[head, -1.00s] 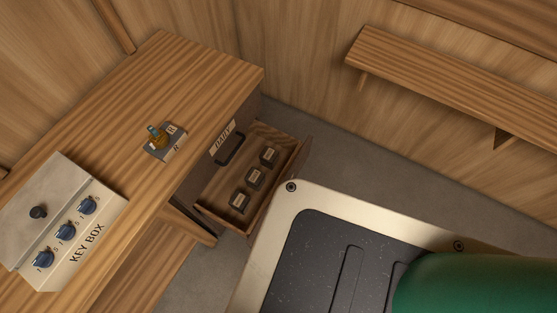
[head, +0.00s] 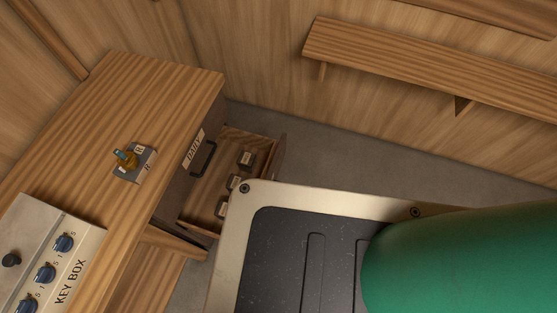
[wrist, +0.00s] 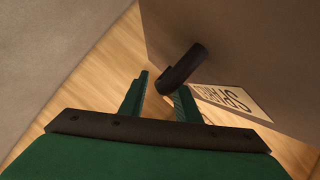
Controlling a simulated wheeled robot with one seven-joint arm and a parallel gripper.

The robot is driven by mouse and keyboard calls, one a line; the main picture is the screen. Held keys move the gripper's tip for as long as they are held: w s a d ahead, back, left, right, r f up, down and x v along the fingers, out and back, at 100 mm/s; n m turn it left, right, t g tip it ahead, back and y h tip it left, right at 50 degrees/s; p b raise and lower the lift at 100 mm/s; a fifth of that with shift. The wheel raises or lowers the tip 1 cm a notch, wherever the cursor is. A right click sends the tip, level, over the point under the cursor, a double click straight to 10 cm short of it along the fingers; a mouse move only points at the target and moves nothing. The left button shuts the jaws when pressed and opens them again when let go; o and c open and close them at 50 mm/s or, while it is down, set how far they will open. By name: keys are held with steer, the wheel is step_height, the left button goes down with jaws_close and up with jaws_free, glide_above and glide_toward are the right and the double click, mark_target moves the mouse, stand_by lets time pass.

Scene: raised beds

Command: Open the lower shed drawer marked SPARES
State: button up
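In the head view the lower drawer (head: 205,226) stands pulled out below the drawer marked DAILY (head: 193,149). Its inside shows, with three small dark labelled boxes (head: 246,158) in it. Its outer front is turned away there. In the wrist view a drawer front (wrist: 225,50) carries the SPARES label (wrist: 231,101) and a dark bar handle (wrist: 184,66). My gripper (wrist: 160,95) has its two green fingers apart. The handle's near end is at the right finger, overlapping it in view; I cannot tell whether they touch. My gripper is not seen in the head view.
The cabinet top (head: 120,100) holds a small grey block with a brass and blue piece (head: 126,158) and a KEY BOX (head: 45,255) with blue knobs. A wall shelf (head: 430,70) is at upper right. Bare grey floor (head: 330,160) lies between the drawer and that wall.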

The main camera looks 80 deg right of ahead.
steer(key=v, duration=1)
steer(key=shift+a+r, duration=0.25)
steer(key=shift+a, duration=0.1)
